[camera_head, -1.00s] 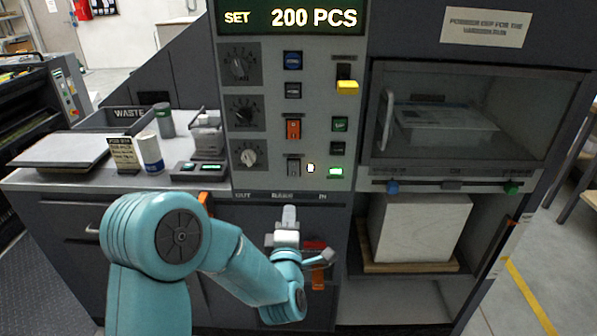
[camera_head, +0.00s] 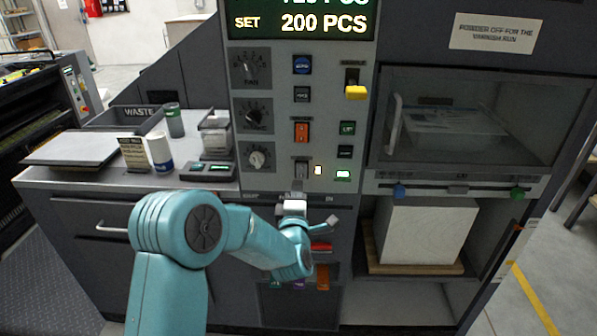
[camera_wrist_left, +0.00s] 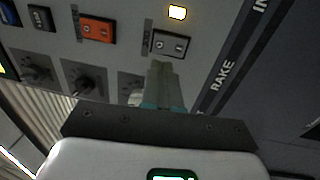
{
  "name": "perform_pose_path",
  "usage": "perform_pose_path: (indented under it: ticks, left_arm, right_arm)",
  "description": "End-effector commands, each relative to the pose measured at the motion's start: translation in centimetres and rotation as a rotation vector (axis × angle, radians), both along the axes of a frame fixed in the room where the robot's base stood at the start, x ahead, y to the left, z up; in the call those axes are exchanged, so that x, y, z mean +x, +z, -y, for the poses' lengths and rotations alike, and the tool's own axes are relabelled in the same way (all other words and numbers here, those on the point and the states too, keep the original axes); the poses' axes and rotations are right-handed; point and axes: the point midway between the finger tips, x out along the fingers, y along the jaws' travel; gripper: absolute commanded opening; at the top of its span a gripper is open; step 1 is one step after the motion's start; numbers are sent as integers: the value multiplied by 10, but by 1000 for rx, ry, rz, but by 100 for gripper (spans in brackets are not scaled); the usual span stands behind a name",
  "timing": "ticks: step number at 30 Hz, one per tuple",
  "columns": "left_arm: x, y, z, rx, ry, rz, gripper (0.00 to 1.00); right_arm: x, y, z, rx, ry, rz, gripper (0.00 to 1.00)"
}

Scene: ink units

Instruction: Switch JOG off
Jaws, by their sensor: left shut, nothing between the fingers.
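A grey rocker switch (camera_head: 301,170) sits low on the control panel, with a small lit lamp (camera_head: 318,170) just to its right. Its label is too small to read, so I cannot confirm it says JOG. In the left wrist view the grey rocker (camera_wrist_left: 171,44) is just beyond the fingertips, with the lit lamp (camera_wrist_left: 177,12) above it. My left gripper (camera_head: 299,187) is shut and empty, right below the rocker. In the wrist view its closed fingertips (camera_wrist_left: 160,66) overlap the rocker's lower edge; I cannot tell whether they touch. My right gripper is not in view.
An orange rocker (camera_head: 301,132) is above the grey one, dark knobs (camera_head: 256,158) to its left, and green buttons (camera_head: 343,175) to its right. A yellow lever (camera_head: 356,92) sticks out higher up. A counter with a cup and bottle (camera_head: 160,152) stands left.

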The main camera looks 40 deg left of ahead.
Motion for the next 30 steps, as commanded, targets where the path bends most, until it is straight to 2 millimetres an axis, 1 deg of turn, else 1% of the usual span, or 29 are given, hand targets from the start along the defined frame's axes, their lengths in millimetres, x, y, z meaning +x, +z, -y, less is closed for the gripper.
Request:
perform_pose_path:
  ticks: [1,3,9,13,22,24,26,27,28,30]
  left_arm:
    - [9,4,-6,0,2,0,0]
    - [20,5,-13,1,1,0,0]
    - [41,7,-25,1,0,1,0]
    - [46,7,-28,0,0,0,0]
    - [46,6,-28,0,0,0,0]
    - [47,5,-29,1,0,1,0]
    - [48,3,-29,1,0,2,0]
    - [49,5,-30,2,0,3,0]
    - [49,8,-30,1,0,2,0]
    - [49,8,-30,1,0,0,0]
  right_arm:
    - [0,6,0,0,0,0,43]
    - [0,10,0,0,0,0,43]
    - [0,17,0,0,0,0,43]
    - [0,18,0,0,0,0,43]
    - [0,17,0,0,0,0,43]
    - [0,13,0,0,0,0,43]
    - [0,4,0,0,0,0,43]
    - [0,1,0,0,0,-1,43]
    - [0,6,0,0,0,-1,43]
    - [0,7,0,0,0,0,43]
